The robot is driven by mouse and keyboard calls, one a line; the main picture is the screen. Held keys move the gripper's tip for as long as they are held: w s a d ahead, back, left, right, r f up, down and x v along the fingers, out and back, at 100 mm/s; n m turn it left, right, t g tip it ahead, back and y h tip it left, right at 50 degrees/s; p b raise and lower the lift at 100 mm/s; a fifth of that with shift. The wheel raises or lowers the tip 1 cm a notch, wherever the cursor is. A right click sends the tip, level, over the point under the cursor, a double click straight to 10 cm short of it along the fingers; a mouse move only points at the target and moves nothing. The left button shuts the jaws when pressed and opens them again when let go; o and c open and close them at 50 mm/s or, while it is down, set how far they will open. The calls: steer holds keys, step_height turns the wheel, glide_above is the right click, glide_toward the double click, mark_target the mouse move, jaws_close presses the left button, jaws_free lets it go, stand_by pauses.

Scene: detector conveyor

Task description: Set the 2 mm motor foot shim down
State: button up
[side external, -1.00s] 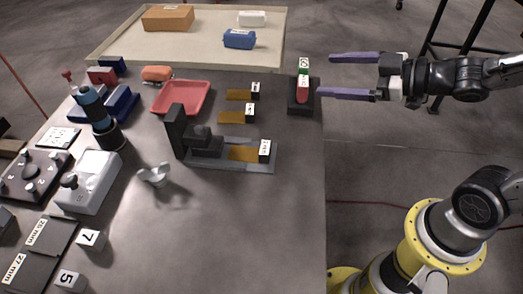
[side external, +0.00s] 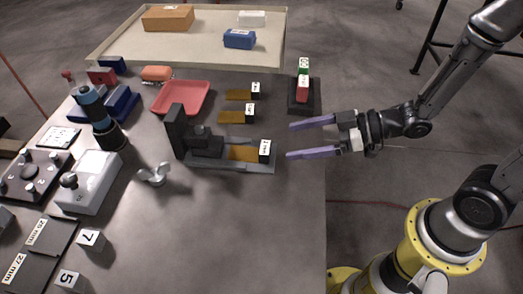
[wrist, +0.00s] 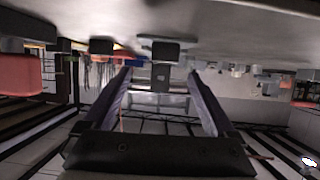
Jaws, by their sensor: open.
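A brass shim (side external: 243,153) with a white-faced label tab (side external: 264,151) lies at the grey motor-foot fixture (side external: 205,165). Its tab sticks out to the right, and the label seems to read 2 mm, though it is small. Two more brass shims with tabs lie behind it, one nearer (side external: 232,117) and one farther (side external: 238,94). My gripper (side external: 289,141) is open and empty, just right of the 2 mm shim's tab and apart from it. In the wrist view my open fingers (wrist: 165,90) flank a dark block (wrist: 161,76) ahead, which I cannot identify surely.
A dark block (side external: 291,108) with a red-and-green piece stands behind my gripper near the right table edge. The table's front right is clear.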

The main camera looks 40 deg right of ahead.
mark_target(267, 148)
steer(key=shift+x, duration=1.05)
steer(key=shift+s+a+x, duration=0.15)
steer(key=shift+x, duration=1.15)
steer(key=shift+s+a+x, duration=0.1)
steer(key=shift+a+x, duration=0.05)
steer(key=shift+x, duration=1.1)
steer(key=shift+c, duration=0.3)
jaws_close()
